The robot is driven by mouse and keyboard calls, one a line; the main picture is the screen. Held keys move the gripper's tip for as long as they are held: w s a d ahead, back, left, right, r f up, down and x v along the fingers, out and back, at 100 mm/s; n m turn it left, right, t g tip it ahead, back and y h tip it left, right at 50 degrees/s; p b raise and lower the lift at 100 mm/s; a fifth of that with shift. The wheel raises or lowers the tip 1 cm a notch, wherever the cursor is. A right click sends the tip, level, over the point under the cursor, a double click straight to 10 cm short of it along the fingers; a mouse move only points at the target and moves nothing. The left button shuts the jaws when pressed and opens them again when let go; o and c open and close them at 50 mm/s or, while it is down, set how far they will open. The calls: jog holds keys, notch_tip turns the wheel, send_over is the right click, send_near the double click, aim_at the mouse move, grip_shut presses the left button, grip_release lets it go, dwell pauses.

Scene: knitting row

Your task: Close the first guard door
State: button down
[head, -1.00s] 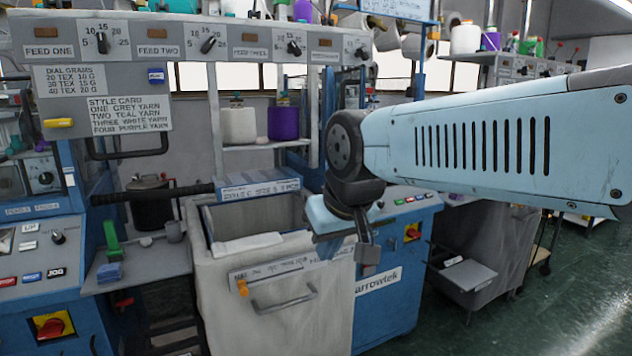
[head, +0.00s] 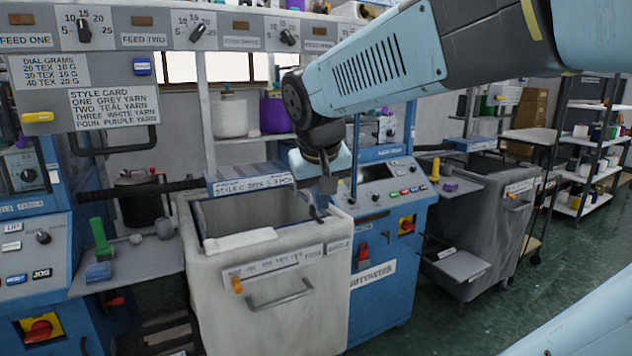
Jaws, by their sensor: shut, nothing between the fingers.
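On the left stands a blue knitting machine (head: 40,245) with a dark windowed panel (head: 28,168) in a blue frame. Above it, a grey panel (head: 40,92) carries the dial and style cards. A black bar handle (head: 112,150) hangs below that panel. I cannot tell for sure which of these is the first guard door, or how far it stands open. My gripper (head: 322,196) is shut and empty. It hangs over the right rear of the grey bin, well to the right of the black handle and apart from it.
The grey bin (head: 285,290) with a front handle stands in the middle. A small shelf (head: 150,265) holds a green-handled brush (head: 101,245). A blue control cabinet (head: 385,260) is right of the bin.

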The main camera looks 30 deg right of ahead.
jog(key=w+d+r+m+g+h, duration=0.1)
jog(key=w+d+m+h, duration=0.15)
jog(key=w, duration=0.65)
jog(key=w+d+r+m+g+h, duration=0.15)
jog(key=w+d, duration=0.25)
jog(key=w, duration=0.5)
jog(key=d+f, duration=0.7)
jog(key=d, duration=0.2)
jog(key=shift+w+d+f+h, duration=0.3)
jog(key=shift+w+d+f, duration=0.05)
jog(key=shift+w+d, duration=0.1)
jog(key=shift+t, duration=0.25)
